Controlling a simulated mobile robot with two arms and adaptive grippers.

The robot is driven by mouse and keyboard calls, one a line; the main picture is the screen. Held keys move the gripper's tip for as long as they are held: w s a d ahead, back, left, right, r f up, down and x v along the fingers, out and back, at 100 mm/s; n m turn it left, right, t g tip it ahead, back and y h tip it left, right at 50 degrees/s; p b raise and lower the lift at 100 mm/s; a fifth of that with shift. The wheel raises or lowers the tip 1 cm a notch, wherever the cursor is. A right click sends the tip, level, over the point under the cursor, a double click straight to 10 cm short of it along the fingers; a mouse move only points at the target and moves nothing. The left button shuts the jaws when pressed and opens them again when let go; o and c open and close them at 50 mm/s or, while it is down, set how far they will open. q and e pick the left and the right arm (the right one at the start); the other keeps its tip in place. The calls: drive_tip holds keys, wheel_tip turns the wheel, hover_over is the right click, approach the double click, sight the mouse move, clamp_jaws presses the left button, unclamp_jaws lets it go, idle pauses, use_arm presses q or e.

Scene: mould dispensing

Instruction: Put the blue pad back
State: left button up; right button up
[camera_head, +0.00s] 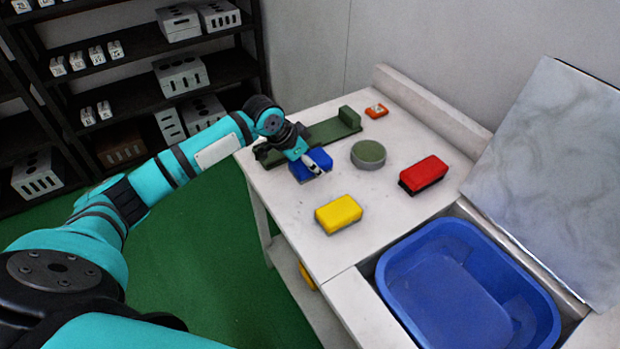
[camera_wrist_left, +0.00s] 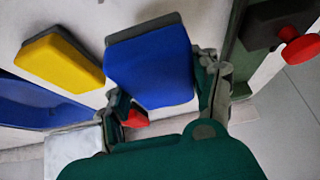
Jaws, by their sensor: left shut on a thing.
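The blue pad (camera_head: 320,159) is at the left part of the white table in the head view, in front of the green rail. My left gripper (camera_head: 308,162) is shut on it and partly covers it. In the left wrist view the blue pad (camera_wrist_left: 150,66) sits between the two fingers of the gripper (camera_wrist_left: 166,100), with a dark grey layer along its far edge. I cannot tell whether the pad touches the table. My right gripper is not in view.
A yellow pad (camera_head: 338,214), a red pad (camera_head: 423,174), a round green-topped dish (camera_head: 368,154) and a small orange item (camera_head: 376,111) are on the table. The green rail (camera_head: 325,132) lies behind the gripper. A blue basin (camera_head: 400,300) is sunk at front right.

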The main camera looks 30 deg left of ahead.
sight(310, 186)
use_arm(q)
drive_tip(key=shift+f, duration=0.9)
drive_tip(key=shift+s+f, duration=0.1)
drive_tip(key=shift+f, duration=0.15)
wheel_tip(310, 186, down, 3)
drive_tip(key=shift+f+p, duration=0.15)
drive_tip(key=shift+p, duration=0.2)
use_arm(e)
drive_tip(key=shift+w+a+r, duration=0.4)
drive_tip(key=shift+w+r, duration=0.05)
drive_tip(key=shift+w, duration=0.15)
use_arm(q)
drive_tip(key=o, duration=1.1)
drive_tip(key=shift+f, duration=0.1)
drive_tip(key=shift+o, duration=0.2)
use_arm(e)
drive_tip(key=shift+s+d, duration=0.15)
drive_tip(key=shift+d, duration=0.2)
